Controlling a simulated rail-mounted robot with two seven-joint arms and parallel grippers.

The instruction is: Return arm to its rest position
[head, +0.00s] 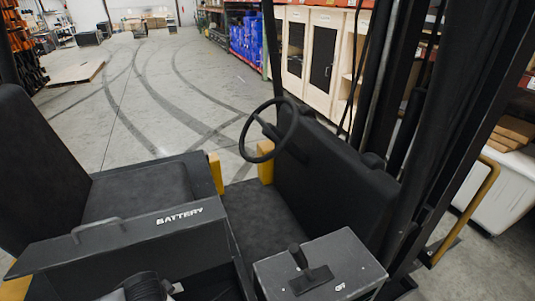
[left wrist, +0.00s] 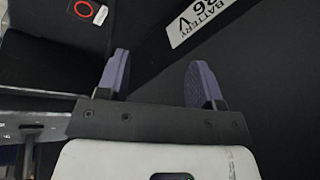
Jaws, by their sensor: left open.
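My left gripper (left wrist: 159,72) shows in the left wrist view, with two purple-padded fingers spread apart and nothing between them. It is over a dark surface, near a white label reading "BATTERY" (left wrist: 205,17). Whether it touches that surface cannot be told. In the head view, a dark rounded part with a bit of white at the bottom edge may be my left arm; its gripper cannot be made out there. My right gripper is in neither view.
A forklift fills the foreground: a battery cover (head: 130,245), seat (head: 140,192), steering wheel (head: 268,130), lever box (head: 320,268) and dark mast. A red ring mark (left wrist: 84,8) is at the wrist view's top. Open floor (head: 150,95) lies beyond, with shelves on the right.

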